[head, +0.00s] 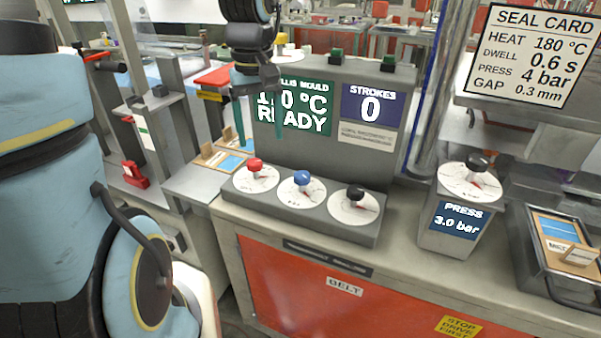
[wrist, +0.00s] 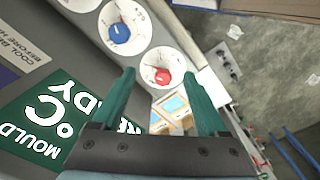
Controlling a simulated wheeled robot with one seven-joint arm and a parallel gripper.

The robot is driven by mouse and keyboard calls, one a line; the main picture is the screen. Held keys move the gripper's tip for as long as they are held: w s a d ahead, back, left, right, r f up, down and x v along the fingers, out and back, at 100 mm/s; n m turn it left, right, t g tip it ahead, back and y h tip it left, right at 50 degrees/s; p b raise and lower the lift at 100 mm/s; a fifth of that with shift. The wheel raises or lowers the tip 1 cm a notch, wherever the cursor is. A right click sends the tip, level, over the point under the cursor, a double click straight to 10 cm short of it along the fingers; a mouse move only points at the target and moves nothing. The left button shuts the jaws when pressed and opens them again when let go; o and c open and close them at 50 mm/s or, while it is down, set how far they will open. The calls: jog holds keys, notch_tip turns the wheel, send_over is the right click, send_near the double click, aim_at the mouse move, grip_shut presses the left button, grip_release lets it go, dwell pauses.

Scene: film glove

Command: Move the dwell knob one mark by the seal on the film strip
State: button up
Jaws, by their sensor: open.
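Three dials sit in a row on the grey console, with a red knob (head: 255,165), a blue knob (head: 302,178) and a black knob (head: 355,195). Their labels are too small to read, so I cannot tell which is dwell. My gripper (head: 259,128) is open and empty above and behind the red and blue dials, in front of the mould screen. In the wrist view the red knob (wrist: 162,76) shows between the open fingers (wrist: 158,82), apart from them, and the blue knob (wrist: 119,33) is further up. A card with a blue film piece (head: 229,163) lies left of the console.
The green screen (head: 300,110) reads READY; the strokes screen (head: 371,105) reads 0. The seal card (head: 530,52) lists dwell 0.6 s. A press dial (head: 470,182), showing 3.0 bar, and a tray (head: 540,275) holding another film card stand at right.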

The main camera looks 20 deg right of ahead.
send_over(302, 174)
jog(key=shift+n, duration=0.4)
notch_tip(302, 174, down, 10)
jog(key=shift+r, duration=0.1)
grip_shut()
dwell(0.4)
